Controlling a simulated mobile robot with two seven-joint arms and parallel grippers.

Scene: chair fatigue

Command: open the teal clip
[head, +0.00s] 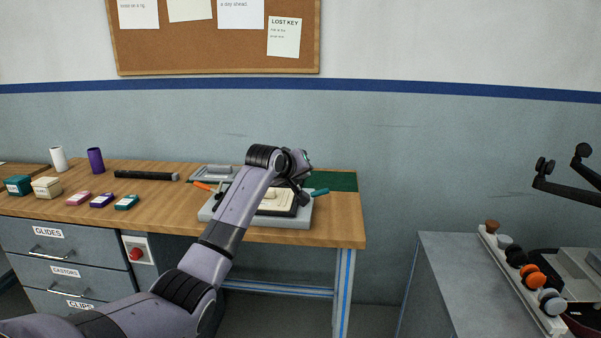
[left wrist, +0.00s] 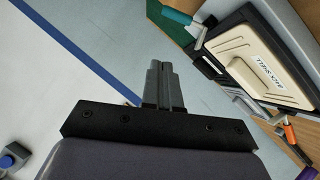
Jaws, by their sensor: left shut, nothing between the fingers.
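A teal clip handle (head: 320,191) sticks out at the right side of a grey fixture (head: 290,221) on the wooden bench. In the left wrist view the teal clip (left wrist: 176,17) is at the top, beside a cream panel (left wrist: 262,68) with a label, apparently reading BACK SHELL. My left arm reaches across the bench in the head view, covering part of the fixture. My left gripper (left wrist: 163,70) is shut and empty. In the left wrist view its tips are apart from the teal clip. My right gripper is not in view.
An orange clip handle (head: 203,186) is at the fixture's left side. Small boxes, cups and a black bar (head: 146,175) stand on the bench to the left. A grey cabinet (head: 450,270) with a rack of knobs is at the right, beyond a gap.

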